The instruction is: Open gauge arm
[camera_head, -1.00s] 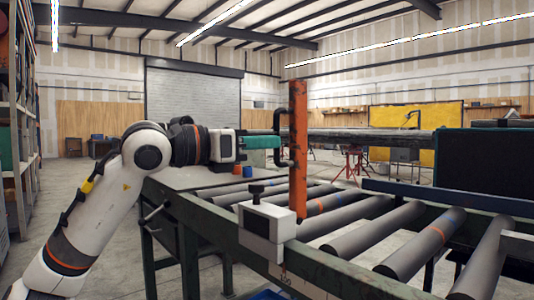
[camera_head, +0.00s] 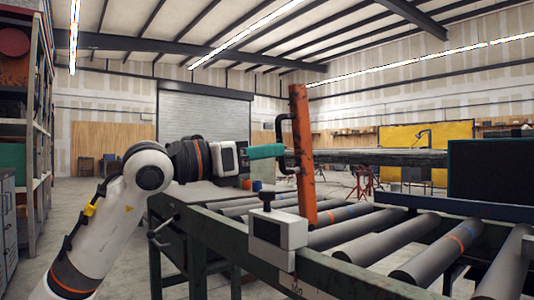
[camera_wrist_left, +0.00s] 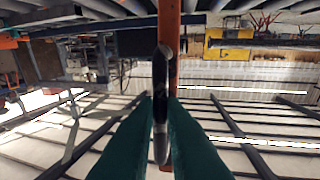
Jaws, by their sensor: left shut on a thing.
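The gauge arm is an upright orange bar (camera_head: 303,160) with worn dark patches. It stands beside a white block (camera_head: 277,240) at the table's near rail and leans slightly, top to the left. A black bracket-shaped handle (camera_head: 281,131) is on its left side. My left gripper (camera_head: 282,151) comes from the left, its teal fingers shut on this handle. In the left wrist view the teal fingertips (camera_wrist_left: 161,112) close around the dark handle (camera_wrist_left: 160,92), with the orange bar (camera_wrist_left: 174,65) just behind it. My right gripper is out of view.
A roller table (camera_head: 345,284) with several grey rollers (camera_head: 440,252) runs to the right. A black knob (camera_head: 267,197) tops the white block. A dark teal-edged panel (camera_head: 492,170) stands at the right. Shelves (camera_head: 38,150) line the left, with open floor between.

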